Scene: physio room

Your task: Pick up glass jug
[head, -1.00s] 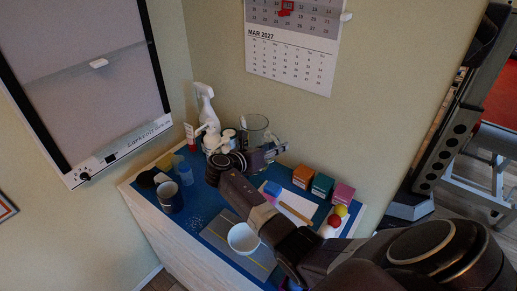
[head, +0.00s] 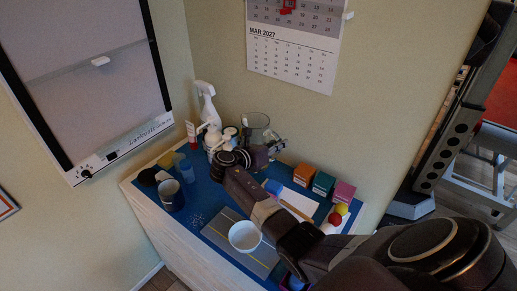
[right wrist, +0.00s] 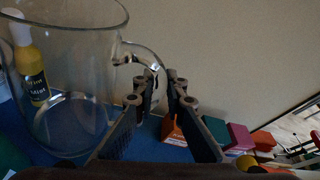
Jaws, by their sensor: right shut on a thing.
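The clear glass jug (right wrist: 62,80) fills the left of the right wrist view, upright, with its handle toward my right gripper. In the head view the jug (head: 255,124) stands at the back of the blue-topped table, its lower part hidden behind my right arm. My right gripper (right wrist: 162,82) has its fingertips close together at the jug's handle and is shut on it. In the head view the same gripper (head: 272,145) is beside the jug, partly hidden by my wrist. My left gripper does not show.
A white spray bottle (head: 207,106) and small bottles crowd the jug's left. Orange (head: 303,174), teal (head: 322,184) and pink boxes (head: 343,192) stand to the right. A white bowl (head: 245,237) and a dark blue mug (head: 171,195) are nearer. The wall is close behind.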

